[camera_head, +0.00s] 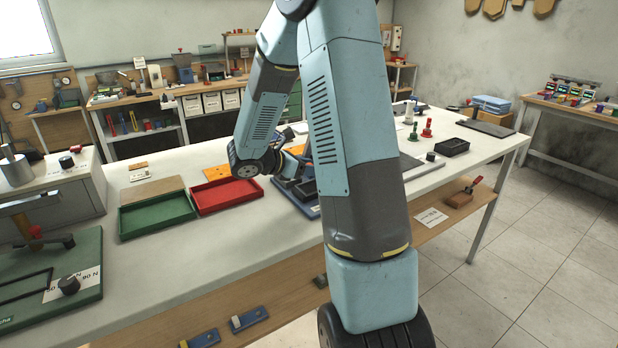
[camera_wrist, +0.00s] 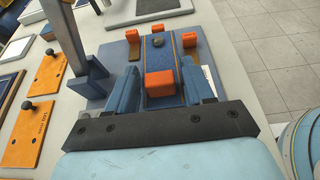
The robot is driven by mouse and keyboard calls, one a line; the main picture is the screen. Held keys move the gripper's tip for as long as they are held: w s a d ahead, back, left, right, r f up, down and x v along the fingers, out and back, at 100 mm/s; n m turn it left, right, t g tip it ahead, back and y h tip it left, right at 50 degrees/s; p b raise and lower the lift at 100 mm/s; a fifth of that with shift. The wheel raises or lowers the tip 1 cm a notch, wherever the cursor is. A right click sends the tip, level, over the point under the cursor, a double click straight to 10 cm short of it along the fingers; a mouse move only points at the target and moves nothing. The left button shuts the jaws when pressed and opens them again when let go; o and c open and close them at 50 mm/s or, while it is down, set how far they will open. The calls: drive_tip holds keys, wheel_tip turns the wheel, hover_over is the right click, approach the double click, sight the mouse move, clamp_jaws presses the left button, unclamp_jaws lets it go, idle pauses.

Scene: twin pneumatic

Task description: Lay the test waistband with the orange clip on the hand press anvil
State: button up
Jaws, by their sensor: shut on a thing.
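In the wrist view my gripper (camera_wrist: 160,88) has its two blue fingers either side of an orange clip (camera_wrist: 159,83) and is shut on the test waistband. The waistband (camera_wrist: 162,64) is a dark blue strip with orange edge lines, running away from the clip over a blue base plate (camera_wrist: 113,52). Orange blocks (camera_wrist: 187,42) stand beside it, with a small dark knob (camera_wrist: 157,42) between them. A grey-blue post (camera_wrist: 62,30), seemingly of the hand press, rises at the left. I cannot tell whether the waistband touches the anvil. In the head view my arm hides most of this.
Orange plates (camera_wrist: 42,80) with black knobs lie left of the base plate. In the head view a red tray (camera_head: 225,205) and a green tray (camera_head: 157,223) are left of my arm. A black tray (camera_head: 452,147) and green and red stamps (camera_head: 426,130) are at the right.

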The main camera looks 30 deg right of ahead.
sight(308, 188)
drive_tip(key=shift+w+f, duration=0.15)
drive_tip(key=shift+f, duration=1.65)
drive_tip(key=shift+a+f, duration=0.1)
drive_tip(key=shift+f, duration=0.35)
drive_tip(key=o, duration=1)
drive_tip(key=shift+o, duration=0.2)
drive_tip(key=shift+w+r, duration=0.1)
drive_tip(key=shift+r, duration=0.05)
